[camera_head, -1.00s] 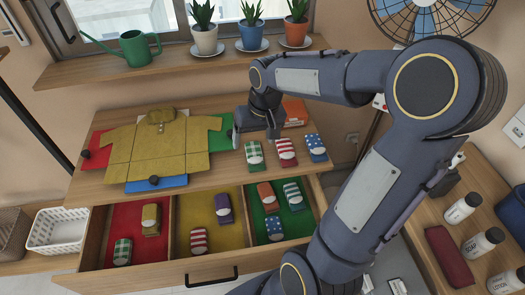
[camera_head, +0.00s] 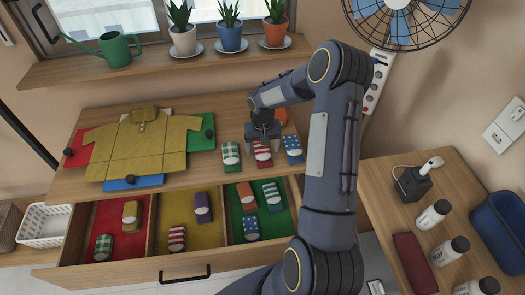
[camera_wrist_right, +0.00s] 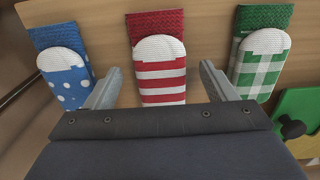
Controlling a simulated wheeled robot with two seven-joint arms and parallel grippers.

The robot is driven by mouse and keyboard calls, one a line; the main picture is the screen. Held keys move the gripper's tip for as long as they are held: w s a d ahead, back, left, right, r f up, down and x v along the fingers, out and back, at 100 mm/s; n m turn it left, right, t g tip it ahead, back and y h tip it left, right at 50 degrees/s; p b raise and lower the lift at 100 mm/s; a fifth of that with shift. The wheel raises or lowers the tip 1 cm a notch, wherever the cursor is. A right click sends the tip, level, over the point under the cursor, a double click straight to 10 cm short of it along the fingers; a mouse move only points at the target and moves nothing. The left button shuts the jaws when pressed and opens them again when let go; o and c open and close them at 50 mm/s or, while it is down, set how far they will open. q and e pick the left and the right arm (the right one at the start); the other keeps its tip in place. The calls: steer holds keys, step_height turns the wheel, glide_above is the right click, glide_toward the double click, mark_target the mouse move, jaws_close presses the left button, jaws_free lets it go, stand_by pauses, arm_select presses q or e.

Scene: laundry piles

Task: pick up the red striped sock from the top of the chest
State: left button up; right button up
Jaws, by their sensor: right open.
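The red striped sock (camera_head: 263,153) lies folded on the chest top (camera_head: 200,186), between a green checked sock (camera_head: 231,156) and a blue dotted sock (camera_head: 293,149). My right gripper (camera_head: 263,143) is over the far part of the red striped sock. In the right wrist view, its open fingers (camera_wrist_right: 162,90) stand on either side of the red striped sock (camera_wrist_right: 162,75), with the blue dotted sock (camera_wrist_right: 63,75) and the green checked sock (camera_wrist_right: 260,60) outside them. I cannot tell how high the fingertips are above the chest top. My left gripper is not in view.
The open drawer below has red, yellow and green compartments (camera_head: 190,204) with several folded socks. A mustard shirt (camera_head: 145,150) lies on a folding board left of the socks. A side table (camera_head: 375,185) with bottles stands at the right.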

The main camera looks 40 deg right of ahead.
steer(key=shift+f, duration=0.45)
steer(key=c, duration=1.1)
steer(key=shift+o, duration=0.2)
steer(key=shift+r, duration=0.2)
